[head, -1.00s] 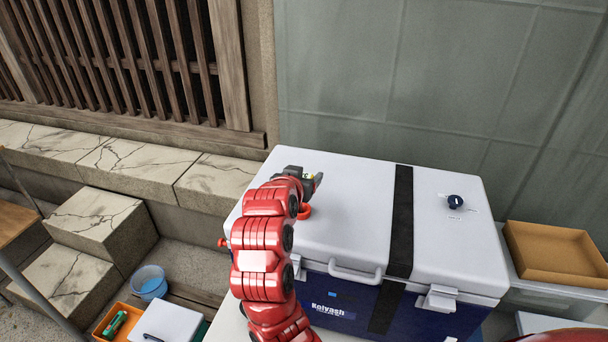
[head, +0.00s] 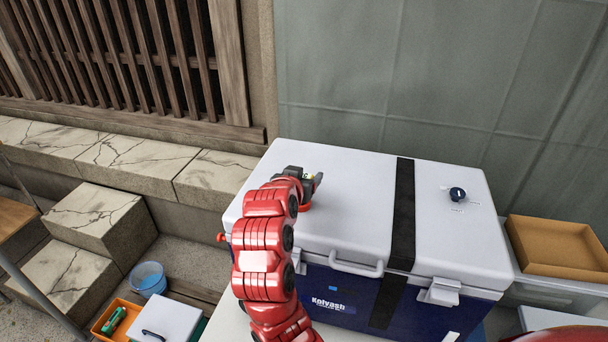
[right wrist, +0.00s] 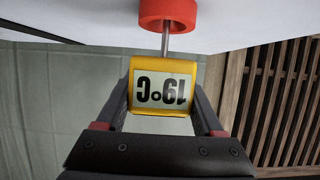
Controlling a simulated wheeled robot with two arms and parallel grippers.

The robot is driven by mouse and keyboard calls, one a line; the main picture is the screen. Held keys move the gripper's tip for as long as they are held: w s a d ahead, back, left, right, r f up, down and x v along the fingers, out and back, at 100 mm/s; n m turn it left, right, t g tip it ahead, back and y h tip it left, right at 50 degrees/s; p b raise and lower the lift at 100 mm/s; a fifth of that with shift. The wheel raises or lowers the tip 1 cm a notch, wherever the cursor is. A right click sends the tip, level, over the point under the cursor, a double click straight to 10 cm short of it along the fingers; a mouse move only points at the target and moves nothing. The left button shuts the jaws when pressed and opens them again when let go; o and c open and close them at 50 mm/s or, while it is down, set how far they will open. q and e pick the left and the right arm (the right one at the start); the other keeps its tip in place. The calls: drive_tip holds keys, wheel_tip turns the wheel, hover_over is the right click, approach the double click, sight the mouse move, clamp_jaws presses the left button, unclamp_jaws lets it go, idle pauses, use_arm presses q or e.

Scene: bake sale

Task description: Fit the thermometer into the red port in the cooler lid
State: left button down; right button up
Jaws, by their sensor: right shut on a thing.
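The white cooler lid (head: 345,215) tops a blue cooler (head: 355,292). My right gripper (head: 314,181) is over the lid's left part, shut on the yellow thermometer (right wrist: 163,68). In the right wrist view its display reads 19°C upside down, between the two fingers (right wrist: 163,95). Its thin metal probe (right wrist: 165,43) reaches the red port (right wrist: 168,10), a ring on the lid. I cannot tell how far the probe is inside the ring. In the head view my gripper and arm mostly hide the port and thermometer. My left gripper is not in view.
A black strap (head: 403,215) crosses the lid, with a dark round knob (head: 457,194) to its right. A brown tray (head: 555,246) stands at the right. An orange bin (head: 103,329) and a blue bucket (head: 149,280) are low at the left. The lid's middle is clear.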

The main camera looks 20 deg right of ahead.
drive_tip(key=shift+f+b, duration=0.95)
drive_tip(key=shift+f, duration=0.35)
drive_tip(key=o, duration=1.4)
drive_tip(key=shift+c, duration=0.2)
drive_tip(key=b+v, duration=0.1)
drive_tip(key=v, duration=0.4)
drive_tip(key=shift+a, duration=0.15)
drive_tip(key=v, duration=1.2)
drive_tip(key=shift+s, duration=0.15)
drive_tip(key=shift+r, duration=0.1)
